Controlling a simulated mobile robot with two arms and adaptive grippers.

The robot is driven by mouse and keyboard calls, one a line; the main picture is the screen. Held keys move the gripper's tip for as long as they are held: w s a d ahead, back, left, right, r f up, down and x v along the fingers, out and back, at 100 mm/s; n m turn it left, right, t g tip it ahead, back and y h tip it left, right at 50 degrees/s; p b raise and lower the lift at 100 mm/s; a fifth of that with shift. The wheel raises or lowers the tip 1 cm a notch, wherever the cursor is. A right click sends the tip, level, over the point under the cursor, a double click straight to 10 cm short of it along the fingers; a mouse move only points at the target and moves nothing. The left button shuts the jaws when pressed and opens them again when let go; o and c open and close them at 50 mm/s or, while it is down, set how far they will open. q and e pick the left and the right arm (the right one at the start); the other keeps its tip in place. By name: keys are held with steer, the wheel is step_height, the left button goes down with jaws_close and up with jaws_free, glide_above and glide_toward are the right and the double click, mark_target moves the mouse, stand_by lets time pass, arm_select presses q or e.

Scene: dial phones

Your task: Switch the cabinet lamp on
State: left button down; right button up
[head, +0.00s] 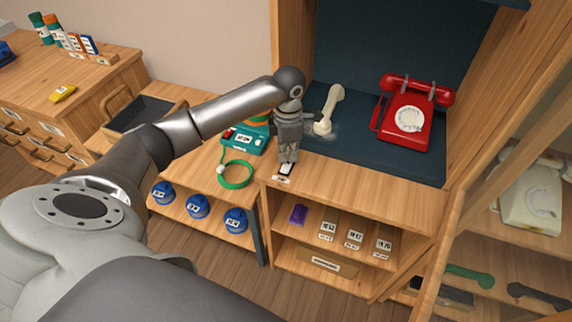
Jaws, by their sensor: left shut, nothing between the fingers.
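A small black-and-white switch (286,170) sits on the wooden front ledge of the cabinet, with a small label in front of it. My left gripper (286,162) is shut and empty, pointing down, its fingertips at or just above the switch. I cannot tell whether they touch. The fingers partly cover the switch, so its position is hard to read. The cabinet (352,182) has a dark blue lined alcove. No lamp is clear to me in this view. My right gripper is not in view.
A teal device (243,139) and a coiled green cord (236,174) lie to the left. Several blue spools (198,206) sit on the shelf below. A glass door (470,200) stands at right.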

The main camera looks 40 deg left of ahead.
mark_target(288, 162)
arm_select(q)
steer(key=shift+s+f+b, duration=0.1)
steer(key=shift+f+b, duration=0.5)
steer(key=shift+f, duration=0.2)
stand_by(0.4)
steer(key=shift+r+p, duration=0.6)
steer(key=shift+r, duration=0.15)
steer(key=shift+r+p, duration=1.65)
steer(key=shift+r, duration=1.15)
